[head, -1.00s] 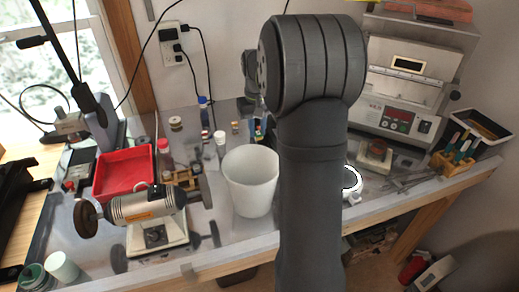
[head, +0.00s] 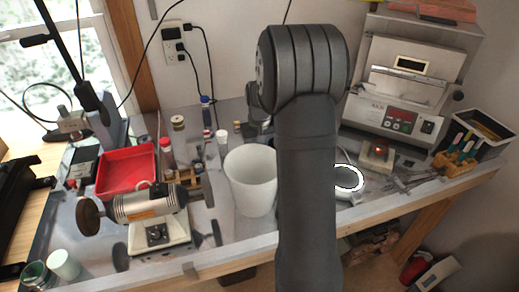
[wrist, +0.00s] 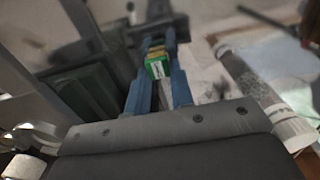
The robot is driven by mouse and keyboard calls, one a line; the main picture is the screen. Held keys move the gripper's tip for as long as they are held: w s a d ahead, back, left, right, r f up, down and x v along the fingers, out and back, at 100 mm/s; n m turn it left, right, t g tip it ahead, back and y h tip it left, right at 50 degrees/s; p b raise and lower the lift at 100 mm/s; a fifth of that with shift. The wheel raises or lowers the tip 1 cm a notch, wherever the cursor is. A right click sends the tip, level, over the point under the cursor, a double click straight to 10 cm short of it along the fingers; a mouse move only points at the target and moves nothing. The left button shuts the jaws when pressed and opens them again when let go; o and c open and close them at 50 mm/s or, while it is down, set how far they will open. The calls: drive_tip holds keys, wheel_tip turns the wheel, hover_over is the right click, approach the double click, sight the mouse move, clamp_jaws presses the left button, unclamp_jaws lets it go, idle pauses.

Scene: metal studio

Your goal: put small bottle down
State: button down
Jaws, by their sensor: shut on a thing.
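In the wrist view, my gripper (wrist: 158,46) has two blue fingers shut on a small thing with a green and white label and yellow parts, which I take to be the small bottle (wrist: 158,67). Whether its base touches a surface cannot be told. In the head view, my dark arm stands in front of the bench. My gripper's fingertips and the held bottle are hidden there.
A white bin (head: 250,182) stands left of my arm. Beyond it are a white-capped bottle (head: 222,142) and other small bottles. A red tray (head: 127,172) and bench grinder (head: 150,205) are left. A control box (head: 398,112) stands right; the bench front is partly clear.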

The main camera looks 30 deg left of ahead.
drive_tip(key=c, duration=1.3)
unclamp_jaws()
drive_tip(key=shift+f, duration=0.1)
drive_tip(key=shift+o, duration=0.2)
wheel_tip(320, 180, up, 12)
drive_tip(key=shift+f, duration=0.2)
drive_tip(key=shift+o, duration=0.9)
drive_tip(key=shift+r, duration=0.4)
